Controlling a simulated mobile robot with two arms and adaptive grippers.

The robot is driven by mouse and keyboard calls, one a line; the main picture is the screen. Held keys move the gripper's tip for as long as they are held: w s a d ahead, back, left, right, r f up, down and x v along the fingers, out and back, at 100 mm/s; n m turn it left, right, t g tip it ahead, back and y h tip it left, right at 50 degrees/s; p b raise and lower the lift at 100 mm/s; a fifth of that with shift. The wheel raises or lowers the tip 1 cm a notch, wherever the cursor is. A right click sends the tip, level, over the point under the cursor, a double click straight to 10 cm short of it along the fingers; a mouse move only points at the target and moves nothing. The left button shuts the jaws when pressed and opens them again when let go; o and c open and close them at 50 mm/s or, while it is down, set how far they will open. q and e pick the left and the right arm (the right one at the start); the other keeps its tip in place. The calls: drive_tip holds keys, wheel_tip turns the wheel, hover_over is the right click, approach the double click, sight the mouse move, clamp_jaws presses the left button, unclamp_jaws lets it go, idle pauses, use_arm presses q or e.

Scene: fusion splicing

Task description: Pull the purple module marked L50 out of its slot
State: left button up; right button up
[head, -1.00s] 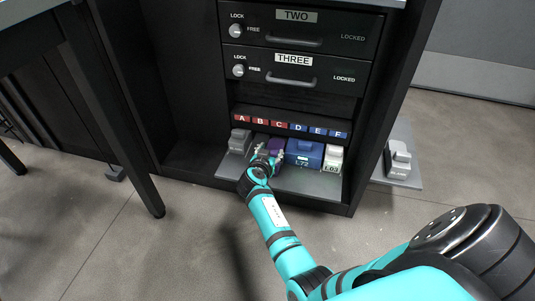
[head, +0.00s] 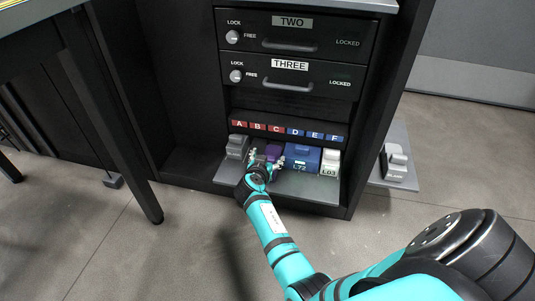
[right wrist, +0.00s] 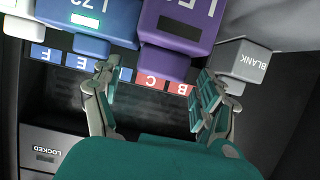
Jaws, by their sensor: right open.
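The purple module marked L50 (right wrist: 178,22) sits in the slot row, beneath the red B and C labels. In the head view it shows as a small purple patch (head: 273,152), partly hidden by my gripper. My right gripper (head: 267,159) is open in front of it. In the right wrist view, which is upside down, the open fingers (right wrist: 156,80) lie to either side of the module's narrow front end, with gaps visible on both sides. I cannot tell how deep the fingertips reach. My left gripper is not in view.
The blue L72 module (head: 301,156) and white L03 module (head: 329,160) stand right of it; a grey BLANK module (right wrist: 240,62) stands left. Another grey blank (head: 395,163) lies on a side plate. Drawers TWO and THREE (head: 290,80) are shut above.

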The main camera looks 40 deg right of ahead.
wheel_tip(320, 180, up, 10)
idle(0.4)
drive_tip(key=shift+f, duration=0.15)
